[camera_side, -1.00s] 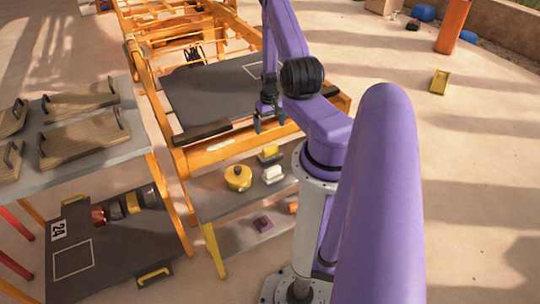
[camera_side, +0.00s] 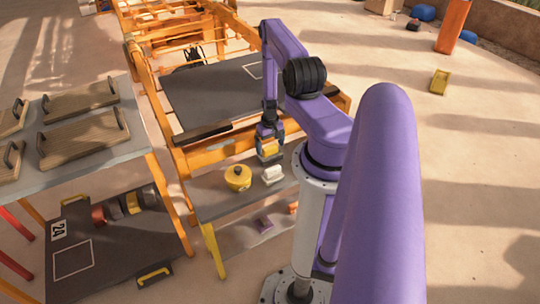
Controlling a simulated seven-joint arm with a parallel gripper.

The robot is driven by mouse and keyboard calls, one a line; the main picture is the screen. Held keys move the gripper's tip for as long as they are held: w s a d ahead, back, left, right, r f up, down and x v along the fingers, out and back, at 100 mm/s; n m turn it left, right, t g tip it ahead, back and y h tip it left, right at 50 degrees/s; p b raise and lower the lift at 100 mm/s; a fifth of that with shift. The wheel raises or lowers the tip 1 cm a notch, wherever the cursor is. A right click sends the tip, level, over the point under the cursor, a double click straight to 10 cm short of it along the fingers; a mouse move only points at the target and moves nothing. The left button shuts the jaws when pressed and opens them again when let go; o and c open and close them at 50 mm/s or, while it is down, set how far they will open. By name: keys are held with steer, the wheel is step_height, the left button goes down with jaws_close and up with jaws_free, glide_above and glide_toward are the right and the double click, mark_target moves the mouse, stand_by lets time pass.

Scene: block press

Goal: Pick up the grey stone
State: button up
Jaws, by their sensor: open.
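No clearly grey stone stands out. The nearest match is a small pale block (camera_side: 273,174), whitish with a greyish base, on the upper grey shelf. My gripper (camera_side: 269,157) is open and points down just behind it. Its fingers are around or just in front of a small yellow block (camera_side: 269,146), which they partly hide. I cannot tell whether they touch it.
A round yellow pot (camera_side: 238,177) stands left of the pale block on the shelf (camera_side: 213,196). A side table (camera_side: 85,160) holds several wooden boards.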

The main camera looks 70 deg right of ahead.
steer(key=shift+f, duration=1.15)
steer(key=c, duration=1.3)
steer(key=shift+r, duration=0.1)
steer(key=shift+r, duration=0.6)
steer(key=s+a+r, duration=0.2)
steer(key=a+r, duration=0.2)
steer(key=s+a+r, duration=0.5)
steer(key=a+r, duration=0.2)
steer(key=shift+s+a+r, duration=0.35)
